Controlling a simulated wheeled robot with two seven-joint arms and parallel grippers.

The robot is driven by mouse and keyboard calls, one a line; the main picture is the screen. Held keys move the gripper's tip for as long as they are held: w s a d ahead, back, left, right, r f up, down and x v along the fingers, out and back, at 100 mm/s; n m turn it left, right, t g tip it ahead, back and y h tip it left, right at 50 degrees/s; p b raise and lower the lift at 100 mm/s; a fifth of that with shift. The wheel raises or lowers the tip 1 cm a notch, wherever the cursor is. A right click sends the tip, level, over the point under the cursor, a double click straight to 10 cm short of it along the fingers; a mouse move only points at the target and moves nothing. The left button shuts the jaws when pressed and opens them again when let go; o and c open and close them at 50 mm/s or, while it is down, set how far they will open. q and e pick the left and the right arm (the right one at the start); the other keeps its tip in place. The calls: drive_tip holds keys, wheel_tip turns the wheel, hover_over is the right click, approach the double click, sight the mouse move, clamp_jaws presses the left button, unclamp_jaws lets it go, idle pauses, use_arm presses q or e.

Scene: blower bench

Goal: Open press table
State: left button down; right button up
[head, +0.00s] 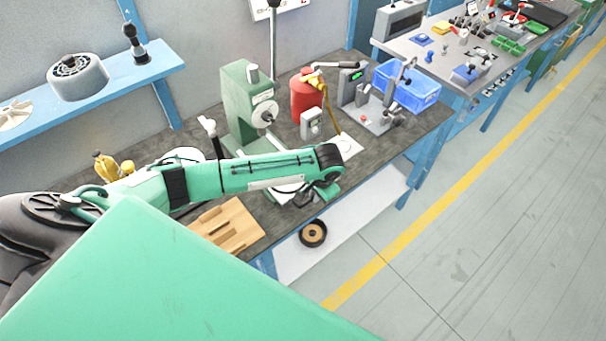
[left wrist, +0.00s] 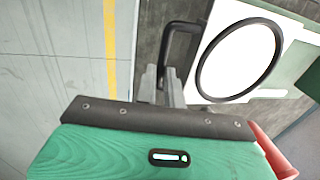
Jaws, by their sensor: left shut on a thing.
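The green press (head: 243,105) stands on the bench behind my left arm. In the left wrist view, a white plate with a black ring (left wrist: 205,82), which looks like the press table, lies to the right of my left gripper (left wrist: 163,74). Its dark looped handle (left wrist: 183,25) passes between the fingers, and the gripper is shut on it. In the head view, my left arm reaches across the bench front, and its wrist hides the fingers and most of the plate. My right gripper is not in view.
A wooden block (head: 228,226) lies on the bench near my forearm. A red canister (head: 305,97), a grey fixture (head: 378,112) and a blue bin (head: 408,90) stand further right. A lower shelf (head: 350,225) and open floor lie beyond the front edge.

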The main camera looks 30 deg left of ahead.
use_arm(q)
drive_tip(key=shift+s+d, duration=0.35)
drive_tip(key=shift+d, duration=0.5)
drive_tip(key=c, duration=1.5)
unclamp_jaws()
drive_tip(key=shift+r, duration=0.1)
wheel_tip(320, 180, up, 13)
drive_tip(key=s+d+b, duration=0.1)
drive_tip(key=d+b, duration=0.1)
drive_tip(key=shift+d+r, duration=0.2)
drive_tip(key=shift+f, duration=0.1)
